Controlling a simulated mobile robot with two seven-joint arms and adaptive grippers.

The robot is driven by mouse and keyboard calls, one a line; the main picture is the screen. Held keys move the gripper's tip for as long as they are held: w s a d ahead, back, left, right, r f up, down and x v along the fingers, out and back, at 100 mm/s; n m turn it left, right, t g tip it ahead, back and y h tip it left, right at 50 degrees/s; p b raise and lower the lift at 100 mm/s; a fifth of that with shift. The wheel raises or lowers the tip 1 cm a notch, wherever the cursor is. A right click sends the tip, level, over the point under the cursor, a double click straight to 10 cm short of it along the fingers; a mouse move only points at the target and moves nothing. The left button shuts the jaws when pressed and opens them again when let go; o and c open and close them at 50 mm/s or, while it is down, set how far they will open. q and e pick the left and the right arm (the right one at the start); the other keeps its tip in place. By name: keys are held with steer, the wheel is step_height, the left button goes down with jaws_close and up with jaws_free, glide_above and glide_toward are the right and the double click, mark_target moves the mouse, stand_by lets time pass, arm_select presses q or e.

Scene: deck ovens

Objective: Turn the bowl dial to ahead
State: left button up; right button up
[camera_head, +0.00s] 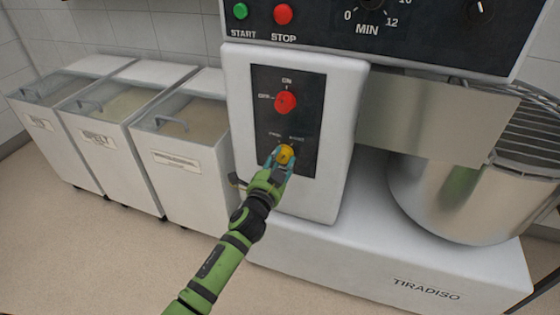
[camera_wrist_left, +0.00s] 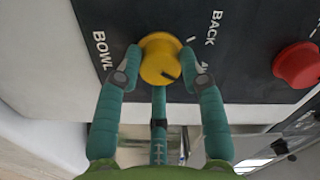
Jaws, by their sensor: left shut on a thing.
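The bowl dial is a round yellow knob (camera_head: 285,153) low on the mixer's black panel. In the left wrist view the yellow dial (camera_wrist_left: 158,56) sits between the fingers, with a dark pointer mark towards its lower right edge. My left gripper (camera_head: 279,164) is shut on the dial, one finger on each side, as the left wrist view also shows (camera_wrist_left: 162,62). The words BOWL and BACK read beside the dial; a third label starting with A is partly hidden by the right finger. My right gripper is not in view.
A red ON/OFF knob (camera_head: 285,102) sits just above the dial. Green START (camera_head: 240,11) and red STOP (camera_head: 283,14) buttons are higher up. The steel mixing bowl (camera_head: 455,195) is to the right. White ingredient bins (camera_head: 185,175) stand at the left.

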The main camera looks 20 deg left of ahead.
arm_select(q)
steer(key=shift+w+d+r, duration=0.1)
steer(key=shift+d+r, duration=0.1)
steer(key=shift+r, duration=0.25)
steer(key=o, duration=1.1)
steer(key=shift+o, duration=0.2)
steer(key=shift+f, duration=0.15)
steer(key=shift+s+f, duration=0.15)
steer(key=shift+s, duration=0.1)
steer(key=s, duration=1.1)
steer(key=shift+s+a, duration=0.15)
steer(key=shift+s, duration=0.15)
